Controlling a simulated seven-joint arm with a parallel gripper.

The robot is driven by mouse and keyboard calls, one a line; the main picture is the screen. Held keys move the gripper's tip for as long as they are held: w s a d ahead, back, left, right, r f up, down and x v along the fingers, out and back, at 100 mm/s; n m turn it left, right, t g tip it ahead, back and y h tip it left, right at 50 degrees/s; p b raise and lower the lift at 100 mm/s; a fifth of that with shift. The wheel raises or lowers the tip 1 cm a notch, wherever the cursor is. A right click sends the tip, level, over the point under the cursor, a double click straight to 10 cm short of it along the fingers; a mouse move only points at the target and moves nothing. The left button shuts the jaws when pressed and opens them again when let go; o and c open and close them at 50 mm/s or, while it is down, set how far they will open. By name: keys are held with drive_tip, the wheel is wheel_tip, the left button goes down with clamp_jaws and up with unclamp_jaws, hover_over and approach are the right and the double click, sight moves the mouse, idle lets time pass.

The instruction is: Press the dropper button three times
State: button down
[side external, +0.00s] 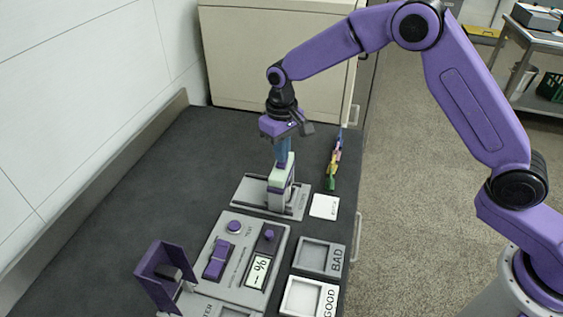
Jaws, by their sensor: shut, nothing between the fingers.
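My gripper (282,158) points straight down with its blue fingers shut and empty. Its tips are right over the pale green top of a small upright device (281,178), which has a pale body with purple and dark parts and stands on a grey base plate (247,190). I take this device to be the dropper, but no label on it is readable. Its button is not clearly visible under the fingertips. I cannot tell whether the tips touch the top or hover just above it.
A grey panel (222,278) with a round purple TEST button (234,227), a purple switch and a display lies in front. Trays marked BAD (319,257) and GOOD (309,297) are to its right. A purple bracket (152,278) stands front left; coloured pieces (333,165) stand right of the device.

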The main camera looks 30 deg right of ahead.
drive_tip(key=shift+f, duration=0.6)
idle(0.6)
drive_tip(key=shift+r, duration=0.1)
wheel_tip(320, 180, up, 7)
drive_tip(key=shift+r, duration=0.15)
idle(1.1)
idle(0.5)
drive_tip(key=shift+f, duration=2.8)
drive_tip(key=shift+f, duration=0.8)
idle(1.0)
